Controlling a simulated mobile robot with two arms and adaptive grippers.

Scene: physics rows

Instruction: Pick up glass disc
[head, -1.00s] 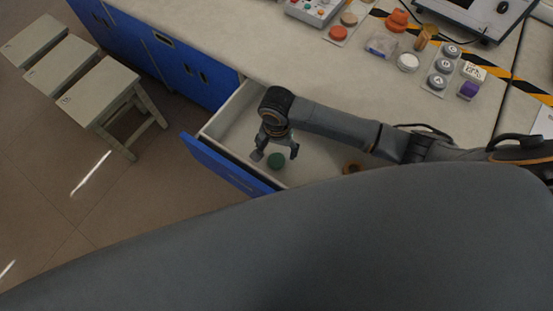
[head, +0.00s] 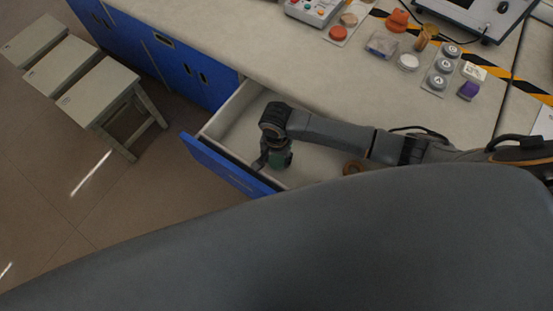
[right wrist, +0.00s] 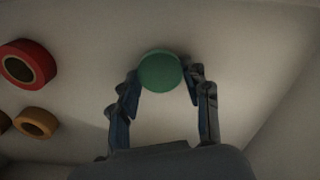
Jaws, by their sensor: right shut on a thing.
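The glass disc (right wrist: 160,71) is a green round piece in the right wrist view, between my right gripper's fingertips (right wrist: 161,74). In the head view the disc (head: 279,161) is partly hidden by my right gripper (head: 275,162), which reaches down into the open drawer (head: 221,122). The gripper is shut on the disc, with a finger on each side of it. The disc is low in the drawer; I cannot tell whether it still touches the drawer floor. My left gripper is not in view.
A red ring (right wrist: 28,64) and an orange-brown ring (right wrist: 36,122) lie in the drawer to the left in the right wrist view. The blue drawer front (head: 228,168) and the drawer walls surround the gripper. The counter (head: 300,70) holds several small items. Stools (head: 98,90) stand at the left.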

